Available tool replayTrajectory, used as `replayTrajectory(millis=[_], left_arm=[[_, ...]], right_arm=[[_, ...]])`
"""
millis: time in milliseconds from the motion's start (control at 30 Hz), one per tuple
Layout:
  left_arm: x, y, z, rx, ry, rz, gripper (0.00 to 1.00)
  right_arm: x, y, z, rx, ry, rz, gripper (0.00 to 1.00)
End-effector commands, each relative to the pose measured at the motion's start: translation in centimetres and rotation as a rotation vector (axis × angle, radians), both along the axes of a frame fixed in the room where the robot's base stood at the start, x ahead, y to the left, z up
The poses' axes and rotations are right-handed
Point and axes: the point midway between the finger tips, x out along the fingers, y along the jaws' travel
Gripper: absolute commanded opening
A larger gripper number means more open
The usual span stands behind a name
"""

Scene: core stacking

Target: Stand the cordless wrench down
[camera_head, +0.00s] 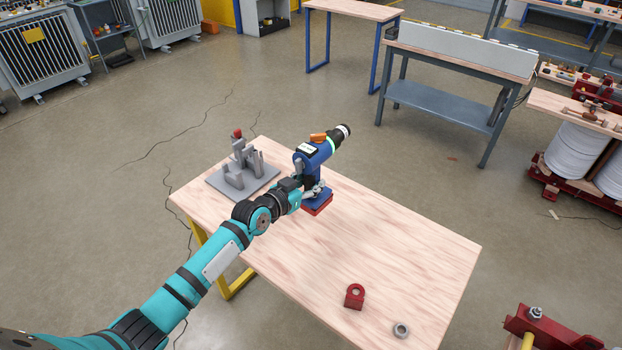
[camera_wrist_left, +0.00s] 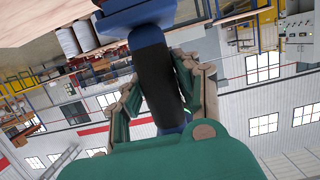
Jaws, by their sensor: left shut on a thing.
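The cordless wrench (camera_head: 314,155) is blue with a dark, green-banded nose and an orange part on top. It is upright over the far part of the wooden table (camera_head: 400,250), nose pointing up and right. Its blue foot with a red underside (camera_head: 317,205) is at or just above the tabletop; I cannot tell if they touch. My left gripper (camera_head: 308,190) is shut on its handle. In the left wrist view the fingers (camera_wrist_left: 157,85) close around the dark handle (camera_wrist_left: 153,70), with the blue foot (camera_wrist_left: 135,15) at the top. My right gripper is out of view.
A grey fixture plate with posts and a red knob (camera_head: 235,180) stands left of the wrench. A red block with a ring (camera_head: 355,297) and a grey ring (camera_head: 401,330) lie near the table's front right. The table's middle is clear. Red hardware (camera_head: 545,328) shows at lower right.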

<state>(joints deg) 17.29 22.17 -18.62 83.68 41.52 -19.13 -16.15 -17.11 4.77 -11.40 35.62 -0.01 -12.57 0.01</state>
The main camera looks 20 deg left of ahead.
Motion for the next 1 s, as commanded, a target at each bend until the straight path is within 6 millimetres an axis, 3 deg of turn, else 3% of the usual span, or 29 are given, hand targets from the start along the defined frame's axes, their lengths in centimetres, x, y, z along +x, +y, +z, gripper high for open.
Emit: replayTrajectory(millis=[600, 1000], left_arm=[[0.2, 0.1, 0.8, -0.001, -0.008, 0.010, 0.00], [0.2, 0.1, -2.7, 0.000, -0.009, 0.011, 0.00]], right_arm=[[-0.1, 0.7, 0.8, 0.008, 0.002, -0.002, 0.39], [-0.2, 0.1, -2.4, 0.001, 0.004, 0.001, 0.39]])
